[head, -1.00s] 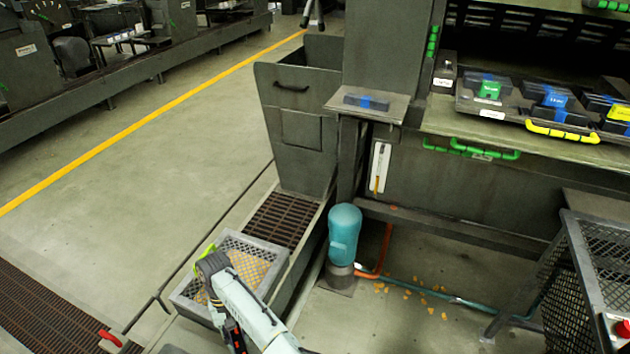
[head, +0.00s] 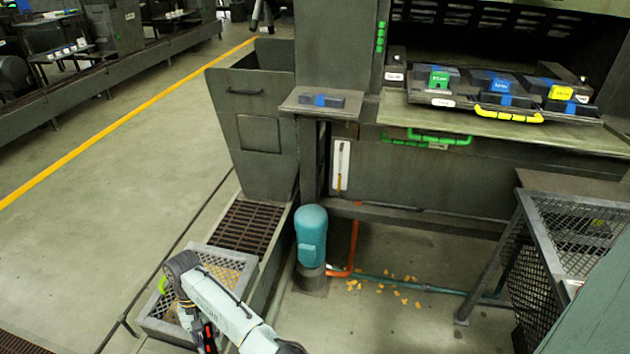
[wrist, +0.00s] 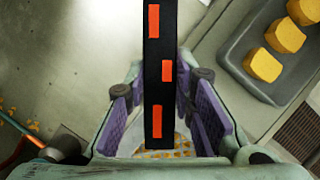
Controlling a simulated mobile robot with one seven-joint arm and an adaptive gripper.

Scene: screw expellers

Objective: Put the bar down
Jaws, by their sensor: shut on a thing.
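A black bar with orange-red patches (wrist: 153,60) is held in my gripper (wrist: 165,112), whose purple-padded fingers stand on both sides of it in the wrist view. The bar extends upward out of that frame. In the head view, part of a black and red piece (head: 209,337) shows beside my arm at the bottom; my gripper's fingers are hidden there behind the arm. My arm hangs over the near side of a grey mesh-sided crate (head: 232,252) with orange-yellow contents.
A small ledge (head: 290,103) holds a dark block with a blue band. A tray (head: 420,96) with several colour-marked blocks lies on the bench to its right. A teal motor (head: 311,232) stands beside the grating. A grey tray (wrist: 240,45) holds yellow blocks. Open floor (head: 150,160) lies left.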

